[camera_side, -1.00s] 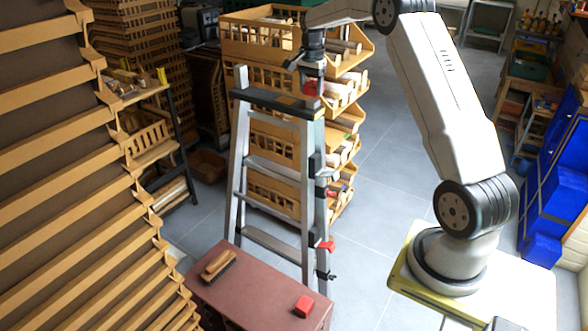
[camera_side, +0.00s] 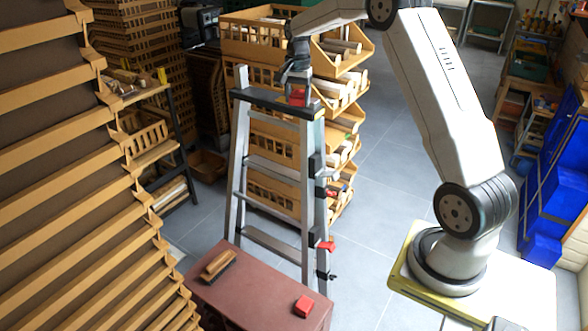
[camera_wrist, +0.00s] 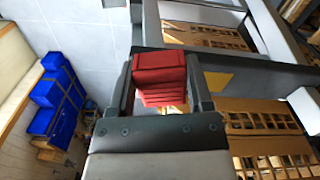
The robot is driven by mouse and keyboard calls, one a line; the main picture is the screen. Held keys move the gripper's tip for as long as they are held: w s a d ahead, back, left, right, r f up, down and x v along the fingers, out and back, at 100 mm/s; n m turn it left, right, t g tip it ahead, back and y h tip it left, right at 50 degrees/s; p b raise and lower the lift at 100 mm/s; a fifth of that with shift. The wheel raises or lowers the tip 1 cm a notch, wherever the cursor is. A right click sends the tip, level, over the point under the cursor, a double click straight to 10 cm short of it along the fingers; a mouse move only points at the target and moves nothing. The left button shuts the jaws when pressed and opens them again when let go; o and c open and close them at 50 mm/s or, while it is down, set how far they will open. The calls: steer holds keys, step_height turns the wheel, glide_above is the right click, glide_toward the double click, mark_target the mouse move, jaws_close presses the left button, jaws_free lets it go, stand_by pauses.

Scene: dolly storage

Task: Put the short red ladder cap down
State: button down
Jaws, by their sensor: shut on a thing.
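My gripper (camera_side: 297,90) is shut on a red ladder cap (camera_side: 297,97) at the top of the grey metal stepladder (camera_side: 238,150). In the wrist view the cap (camera_wrist: 158,75) is a ribbed red block between the two dark fingers of my gripper (camera_wrist: 165,75). In the side view the cap overlaps the right part of the ladder's dark top (camera_side: 262,100). I cannot tell whether it touches it. A second red block (camera_side: 304,306), similar in colour, lies on the brown chest below.
The brown chest (camera_side: 255,290) also carries a wooden brush (camera_side: 218,264). Small red and dark clamps sit on the ladder's right rail. Wooden bins (camera_side: 255,38) stand close behind the ladder. Blue bins (camera_side: 555,190) are at the far right. Floor between ladder and arm base is clear.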

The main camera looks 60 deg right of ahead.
steer(key=s+a+f+n, duration=0.2)
steer(key=a+f+n, duration=0.3)
steer(key=a, duration=0.3)
steer(key=s+a+f+n, duration=0.3)
steer(key=a+f+n, duration=0.1)
steer(key=a, duration=0.5)
steer(key=s+a+f+n, duration=0.2)
steer(key=a+f+n, duration=0.3)
steer(key=a, duration=0.3)
steer(key=s+a+f, duration=0.1)
steer(key=s+f, duration=0.5)
steer(key=f, duration=0.4)
steer(key=s+a+f+n, duration=0.1)
steer(key=s+f, duration=0.5)
steer(key=f, duration=0.4)
steer(key=s+a+f, duration=0.1)
steer(key=s+f, duration=0.5)
steer(key=f, duration=0.4)
steer(key=shift+s+a+f, duration=0.15)
steer(key=shift+a+f, duration=0.05)
steer(key=shift+f, duration=0.05)
glide_above(278, 314)
steer(key=s, duration=0.1)
step_height(278, 314, down, 8)
steer(key=shift+s, duration=0.15)
steer(key=shift+w+f, duration=0.65)
steer(key=shift+f, duration=0.15)
